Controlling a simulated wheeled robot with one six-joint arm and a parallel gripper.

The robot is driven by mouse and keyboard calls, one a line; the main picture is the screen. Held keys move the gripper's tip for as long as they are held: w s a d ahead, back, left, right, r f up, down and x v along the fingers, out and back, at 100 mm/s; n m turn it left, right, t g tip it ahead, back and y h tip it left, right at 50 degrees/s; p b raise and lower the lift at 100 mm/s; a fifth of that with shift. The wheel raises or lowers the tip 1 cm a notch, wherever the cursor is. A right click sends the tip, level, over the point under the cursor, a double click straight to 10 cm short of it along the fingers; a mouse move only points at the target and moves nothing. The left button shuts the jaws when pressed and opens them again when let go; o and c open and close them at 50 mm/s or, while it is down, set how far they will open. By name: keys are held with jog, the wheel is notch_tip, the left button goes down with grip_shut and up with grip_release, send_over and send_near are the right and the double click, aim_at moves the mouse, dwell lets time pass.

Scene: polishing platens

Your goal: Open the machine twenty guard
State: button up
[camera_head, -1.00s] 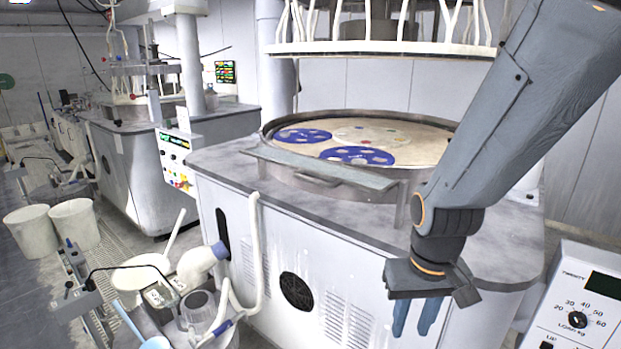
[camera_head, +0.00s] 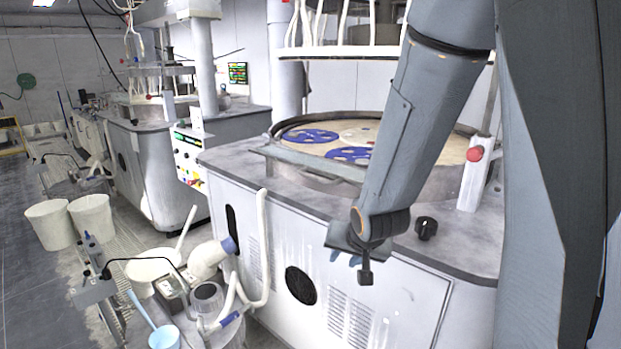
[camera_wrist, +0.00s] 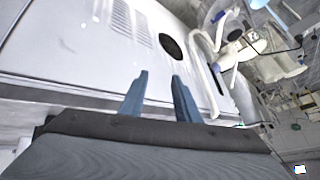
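The large white machine (camera_head: 275,232) with a grey top stands ahead in the head view. Its round platen (camera_head: 318,148) carries blue discs. A flat grey guard bar (camera_head: 312,161) runs along the platen's front edge and looks lowered; my arm hides its right end. My gripper (camera_wrist: 160,76) shows two blue fingers apart with nothing between them in the wrist view. In the head view it hangs in front of the machine's front panel, below the tabletop edge and to the right of the guard. No machine number is readable now.
A red button post (camera_head: 474,172) and a black knob (camera_head: 426,228) are on the right of the machine top. Floor is open at far left.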

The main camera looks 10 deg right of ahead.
jog(key=w+r+m+t+y, duration=0.1)
jog(key=w+r+m+t, duration=0.35)
jog(key=w, duration=0.45)
jog(key=m+t+y+p, duration=0.1)
jog(key=m+t+y, duration=0.25)
jog(key=t, duration=0.25)
send_near(316, 178)
jog(key=d+x, duration=0.1)
jog(key=x, duration=0.2)
jog(key=shift+w+a+f+m+p, duration=0.25)
jog(key=shift+w+a+m+p, duration=0.05)
jog(key=shift+w+a, duration=0.2)
jog(key=shift+t, duration=0.25)
jog(key=p+x, duration=0.2)
jog(key=x, duration=0.4)
jog(key=shift+w+a, duration=0.1)
jog(key=shift+w, duration=0.3)
grip_shut()
